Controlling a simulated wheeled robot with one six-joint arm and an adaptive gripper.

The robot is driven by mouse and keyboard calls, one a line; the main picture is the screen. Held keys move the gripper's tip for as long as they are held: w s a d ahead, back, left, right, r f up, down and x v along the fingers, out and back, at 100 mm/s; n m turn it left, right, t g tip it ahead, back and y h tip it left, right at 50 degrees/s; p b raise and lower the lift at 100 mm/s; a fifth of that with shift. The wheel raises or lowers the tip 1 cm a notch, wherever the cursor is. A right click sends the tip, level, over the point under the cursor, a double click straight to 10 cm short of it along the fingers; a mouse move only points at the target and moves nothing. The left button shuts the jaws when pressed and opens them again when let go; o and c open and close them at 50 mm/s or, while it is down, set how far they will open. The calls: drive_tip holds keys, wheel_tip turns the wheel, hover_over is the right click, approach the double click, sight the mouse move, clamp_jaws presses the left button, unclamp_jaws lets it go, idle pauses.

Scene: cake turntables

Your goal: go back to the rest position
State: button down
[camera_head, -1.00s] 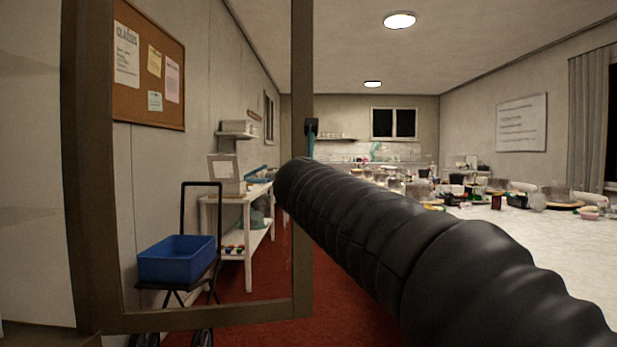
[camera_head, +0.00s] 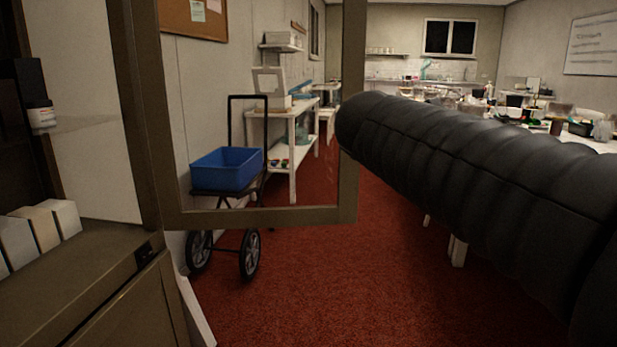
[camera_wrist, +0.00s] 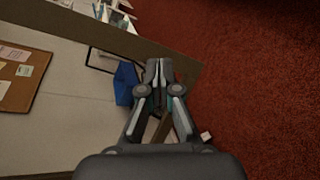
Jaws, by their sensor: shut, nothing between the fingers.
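My gripper (camera_wrist: 158,72) shows in the wrist view, its two fingers together and nothing between them. Behind it in that view are the door frame (camera_wrist: 185,68), the blue bin and red carpet. In the head view my dark ribbed arm crosses the right side, and my gripper itself cannot be made out there. An open glass cabinet door (camera_head: 350,120) with a brown frame stands just left of the arm's far end. I cannot tell how much space lies between the door and my arm.
The cabinet (camera_head: 90,290) stands close on the left, with white boxes (camera_head: 40,232) on it. A cart with a blue bin (camera_head: 228,168) stands beyond the door glass. A crowded table is at the right. Red carpet (camera_head: 300,280) lies open in the middle.

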drive_tip(key=s+d+f+m+g+y, duration=0.2)
drive_tip(key=s+f+m+g, duration=0.6)
drive_tip(key=s+f+m, duration=1.3)
drive_tip(key=s+f+y, duration=0.2)
drive_tip(key=s+f, duration=0.5)
drive_tip(key=f, duration=0.1)
drive_tip(key=shift+s+f, duration=0.15)
drive_tip(key=shift+f, duration=0.05)
drive_tip(key=shift+d, duration=0.1)
